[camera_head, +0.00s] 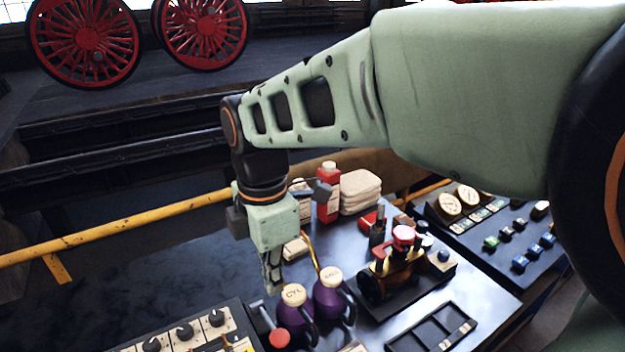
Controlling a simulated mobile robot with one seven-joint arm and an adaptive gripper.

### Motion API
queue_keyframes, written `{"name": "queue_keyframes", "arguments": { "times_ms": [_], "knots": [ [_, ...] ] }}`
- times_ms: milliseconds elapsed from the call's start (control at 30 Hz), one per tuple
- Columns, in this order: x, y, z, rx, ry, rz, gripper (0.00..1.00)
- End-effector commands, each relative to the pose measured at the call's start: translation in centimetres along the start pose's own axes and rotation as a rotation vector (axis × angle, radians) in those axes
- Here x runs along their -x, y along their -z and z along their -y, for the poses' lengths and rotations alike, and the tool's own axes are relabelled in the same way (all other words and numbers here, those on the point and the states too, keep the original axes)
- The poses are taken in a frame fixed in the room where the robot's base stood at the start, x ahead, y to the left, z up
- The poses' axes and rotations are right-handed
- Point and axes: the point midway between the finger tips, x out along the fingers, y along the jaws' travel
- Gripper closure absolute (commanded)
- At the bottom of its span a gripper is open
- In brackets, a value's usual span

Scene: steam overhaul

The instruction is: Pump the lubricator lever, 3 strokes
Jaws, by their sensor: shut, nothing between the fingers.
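My gripper (273,284) points down over the dark bench, its fingers together and empty. It is just left of and behind two purple oil cans with cream lids, one marked CYL (292,318). The brass device with a red cap (393,272), which looks like the lubricator, stands on a dark base to the right of the cans. My gripper is well apart from it. A red part shows near its top, but I cannot tell whether this is the lever. A round red knob (279,338) shows at the front, left of the CYL can.
The second purple can (331,297) stands between my gripper and the brass device. A red bottle (328,194) and folded cloths (360,190) are at the back. A divided black tray (433,331) lies in front; panels flank the bench. The bench's left part is clear.

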Motion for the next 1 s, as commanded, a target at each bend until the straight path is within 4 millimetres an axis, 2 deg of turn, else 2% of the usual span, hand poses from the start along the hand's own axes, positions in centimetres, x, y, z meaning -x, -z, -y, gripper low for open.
{"name": "queue_keyframes", "arguments": {
  "times_ms": [267, 1000],
  "knots": [
    [-2.6, 0.0, 0.0, 0.0, -0.002, 0.0, 1.0],
    [-12.6, 0.0, 0.0, -0.001, 0.002, 0.0, 1.0]
  ]
}}
